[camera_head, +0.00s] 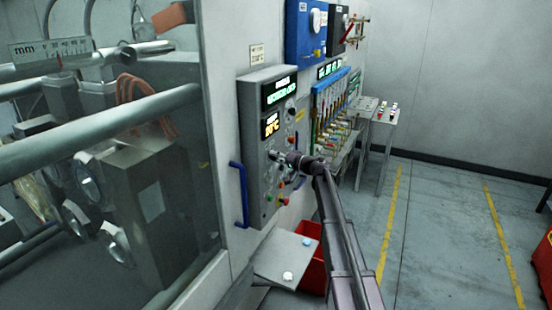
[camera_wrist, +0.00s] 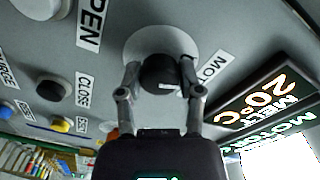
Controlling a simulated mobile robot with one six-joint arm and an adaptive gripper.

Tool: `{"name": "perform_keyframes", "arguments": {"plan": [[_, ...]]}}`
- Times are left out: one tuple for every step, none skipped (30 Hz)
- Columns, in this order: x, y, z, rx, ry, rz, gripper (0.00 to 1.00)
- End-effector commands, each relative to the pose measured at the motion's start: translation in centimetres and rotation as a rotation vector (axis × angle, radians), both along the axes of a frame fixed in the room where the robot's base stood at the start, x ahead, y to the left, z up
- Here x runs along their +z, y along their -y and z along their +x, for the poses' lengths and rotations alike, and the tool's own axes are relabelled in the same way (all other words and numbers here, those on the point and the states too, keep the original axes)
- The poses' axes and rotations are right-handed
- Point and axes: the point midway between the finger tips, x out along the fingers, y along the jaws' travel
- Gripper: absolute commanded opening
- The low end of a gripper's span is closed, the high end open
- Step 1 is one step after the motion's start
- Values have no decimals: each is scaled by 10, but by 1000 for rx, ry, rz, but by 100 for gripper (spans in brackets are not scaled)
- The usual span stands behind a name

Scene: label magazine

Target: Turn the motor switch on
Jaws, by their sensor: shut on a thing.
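The motor switch is a round black knob (camera_wrist: 160,74) on a pale round plate (camera_wrist: 133,46), beside a label whose visible letters begin "MOT". A short white mark shows on the knob. My gripper (camera_wrist: 162,80) has one finger on each side of the knob and is shut on it. In the head view my gripper (camera_head: 277,156) reaches the front of the grey control panel (camera_head: 252,125) and hides the knob there.
A display reading "MELT 20°C" (camera_wrist: 262,98) is beside the knob. Buttons marked OPEN and CLOSE (camera_wrist: 53,88) are on the other side. A blue handle (camera_head: 240,195) stands left of the panel; a small shelf (camera_head: 270,263) and a red bin (camera_head: 312,262) are below.

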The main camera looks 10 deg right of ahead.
Motion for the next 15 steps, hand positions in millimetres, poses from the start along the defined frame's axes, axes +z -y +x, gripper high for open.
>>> {"name": "perform_keyframes", "arguments": {"plan": [[1, -1, 1, 0, -31, 25, 0], [1, -1, 1, 0, -53, 41, 0], [1, 0, 1, 0, -82, 62, 0], [1, 0, 1, 0, -106, 79, 0], [1, 0, 1, 0, -128, 96, 0], [1, -1, 1, 0, -159, 118, 0], [1, -1, 1, 0, -182, 134, 0], [1, -1, 1, 0, -205, 152, 0], [1, 0, 1, 0, -236, 174, 0], [1, 0, 1, 0, -259, 191, 0], [1, -1, 1, 0, -281, 207, 0], [1, 0, 1, 0, -312, 229, 0], [1, -1, 1, 1, -336, 246, 0], [1, -1, 1, 1, -359, 262, 0], [1, -1, 1, 1, -389, 285, 0]]}}
